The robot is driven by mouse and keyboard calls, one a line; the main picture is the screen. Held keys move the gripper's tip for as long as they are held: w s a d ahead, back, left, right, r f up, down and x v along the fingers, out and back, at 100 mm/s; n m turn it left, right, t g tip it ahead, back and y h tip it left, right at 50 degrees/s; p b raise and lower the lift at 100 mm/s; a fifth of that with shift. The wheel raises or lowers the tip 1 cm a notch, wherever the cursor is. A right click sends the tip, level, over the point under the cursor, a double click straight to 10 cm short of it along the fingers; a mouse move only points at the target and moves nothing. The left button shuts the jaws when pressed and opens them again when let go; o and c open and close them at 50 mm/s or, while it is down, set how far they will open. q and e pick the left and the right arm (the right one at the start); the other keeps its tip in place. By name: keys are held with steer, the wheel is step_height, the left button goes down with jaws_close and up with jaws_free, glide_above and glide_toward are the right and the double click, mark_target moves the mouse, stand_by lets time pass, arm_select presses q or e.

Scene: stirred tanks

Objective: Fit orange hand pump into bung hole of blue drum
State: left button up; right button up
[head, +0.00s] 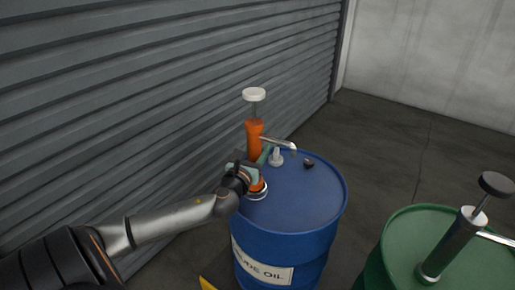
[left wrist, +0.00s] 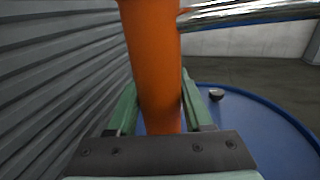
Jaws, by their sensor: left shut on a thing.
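The orange hand pump (head: 254,138) stands upright over the left part of the blue drum's top (head: 302,205), with a white knob on top and a silver spout pointing right. My left gripper (head: 262,160) is shut on the pump's body. In the left wrist view, the orange tube (left wrist: 155,65) runs between the green fingers (left wrist: 158,108). My right gripper is not in view.
A green drum (head: 397,240) with a dark hand pump (head: 452,243) stands at the right. A grey ribbed shutter (head: 150,90) is close on the left.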

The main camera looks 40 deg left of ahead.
arm_select(q)
steer(key=shift+f+b, duration=0.6)
steer(key=shift+f, duration=0.3)
steer(key=o, duration=1)
steer(key=shift+r, duration=0.1)
steer(key=shift+o, duration=1.3)
steer(key=shift+f, duration=0.25)
steer(key=shift+s+d, duration=0.2)
steer(key=shift+s, duration=0.3)
steer(key=p+v, duration=0.1)
steer(key=v, duration=1)
steer(key=shift+s+r, duration=0.2)
steer(key=shift+d, duration=0.15)
